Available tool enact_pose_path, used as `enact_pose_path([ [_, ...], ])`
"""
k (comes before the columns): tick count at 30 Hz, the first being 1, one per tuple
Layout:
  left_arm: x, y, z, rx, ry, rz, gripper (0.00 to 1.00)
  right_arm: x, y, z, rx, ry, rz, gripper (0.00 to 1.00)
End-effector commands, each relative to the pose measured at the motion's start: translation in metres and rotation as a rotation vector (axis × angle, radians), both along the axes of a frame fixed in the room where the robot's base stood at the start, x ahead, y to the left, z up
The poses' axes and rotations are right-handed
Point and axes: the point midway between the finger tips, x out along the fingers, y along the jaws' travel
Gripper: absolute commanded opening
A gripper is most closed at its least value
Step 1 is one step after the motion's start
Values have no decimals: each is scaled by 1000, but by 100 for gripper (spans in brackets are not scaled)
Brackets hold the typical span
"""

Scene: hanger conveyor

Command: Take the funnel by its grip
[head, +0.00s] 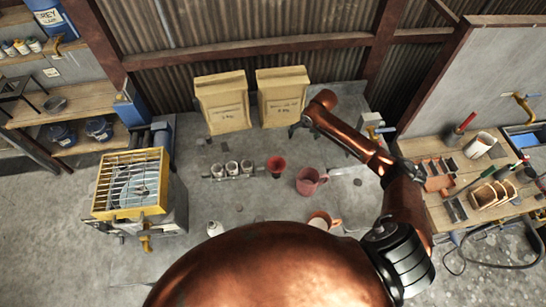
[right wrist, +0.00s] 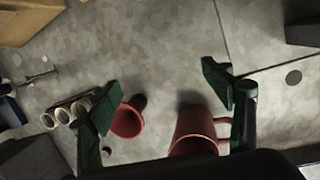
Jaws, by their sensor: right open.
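The red funnel (head: 276,164) stands on the grey surface in the head view, with its wide mouth up. It also shows in the right wrist view (right wrist: 127,121), just inside the left finger, with a dark part at its far side. My right gripper (head: 296,129) is open and empty, above and beyond the funnel in the head view. Its two green-padded fingers (right wrist: 162,97) are spread wide in the right wrist view, with the funnel and a red mug (right wrist: 193,128) between and below them. I cannot make out a separate grip on the funnel. My left gripper is not in view.
The reddish mug (head: 309,183) stands close right of the funnel. A rack of small cups (head: 232,171) is at its left. Two cardboard-coloured bags (head: 222,103) stand behind. Another cup (head: 322,219) is nearer me.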

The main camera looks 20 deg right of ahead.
Motion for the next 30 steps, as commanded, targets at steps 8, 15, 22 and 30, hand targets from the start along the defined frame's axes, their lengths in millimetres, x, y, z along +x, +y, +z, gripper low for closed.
enact_pose_path([
  [8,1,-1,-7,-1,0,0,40,-41,129,-56,-110,198,339,74],
  [15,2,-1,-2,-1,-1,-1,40,-46,137,-79,-124,215,365,74],
  [22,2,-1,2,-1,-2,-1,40,-46,137,-106,-122,215,363,74],
  [30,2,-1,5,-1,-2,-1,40,-45,136,-135,-122,211,362,74],
])
